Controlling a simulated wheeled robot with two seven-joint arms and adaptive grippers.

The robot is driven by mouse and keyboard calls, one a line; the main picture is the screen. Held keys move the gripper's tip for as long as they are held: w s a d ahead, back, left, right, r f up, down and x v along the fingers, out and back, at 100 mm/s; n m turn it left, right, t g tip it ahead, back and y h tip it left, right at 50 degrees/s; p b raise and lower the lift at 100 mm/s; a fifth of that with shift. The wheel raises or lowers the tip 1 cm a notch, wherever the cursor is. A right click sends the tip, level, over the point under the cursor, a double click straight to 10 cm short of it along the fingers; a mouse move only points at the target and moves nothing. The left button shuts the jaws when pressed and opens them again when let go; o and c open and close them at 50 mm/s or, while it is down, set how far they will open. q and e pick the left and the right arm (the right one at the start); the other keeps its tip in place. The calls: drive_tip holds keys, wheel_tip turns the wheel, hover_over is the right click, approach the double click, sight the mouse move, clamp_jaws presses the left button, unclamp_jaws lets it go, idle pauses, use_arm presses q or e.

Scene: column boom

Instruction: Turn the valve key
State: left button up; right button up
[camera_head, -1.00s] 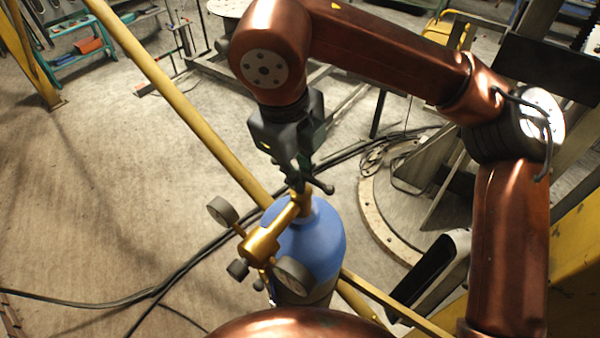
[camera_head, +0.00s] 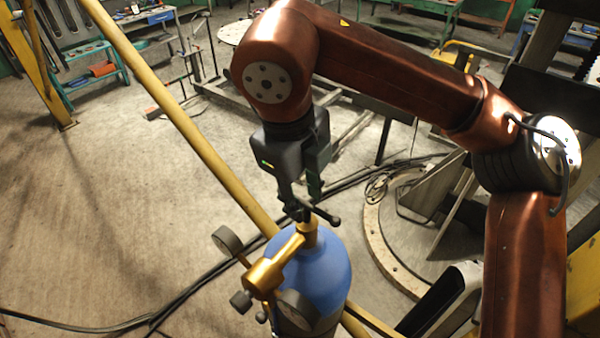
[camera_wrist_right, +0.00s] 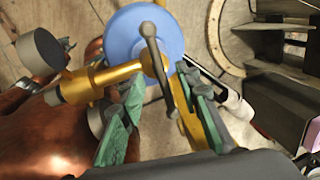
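The valve key (camera_head: 325,215) is a dark bar with knobbed ends on top of a blue gas cylinder (camera_head: 325,268) with a brass valve (camera_head: 272,270). My right gripper (camera_head: 300,205) points down at the key from above. In the right wrist view, the key (camera_wrist_right: 154,58) runs between the two green-padded fingers of the right gripper (camera_wrist_right: 163,88). The fingers are apart, with gaps visible on both sides of the bar, so the gripper looks open. In the head view the fingertips partly hide the key. My left gripper is not in view.
Pressure gauges (camera_head: 227,241) stick out from the brass valve, close to the key. A yellow pole (camera_head: 190,130) slants behind the cylinder. Black cables (camera_head: 180,275) lie on the floor. A round metal plate (camera_head: 385,255) lies to the right. The floor at left is mostly clear.

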wheel_tip(320, 180, up, 9)
drive_tip(key=s+a, duration=0.1)
drive_tip(key=shift+s+r, duration=0.2)
drive_tip(key=shift+s, duration=0.1)
idle(0.4)
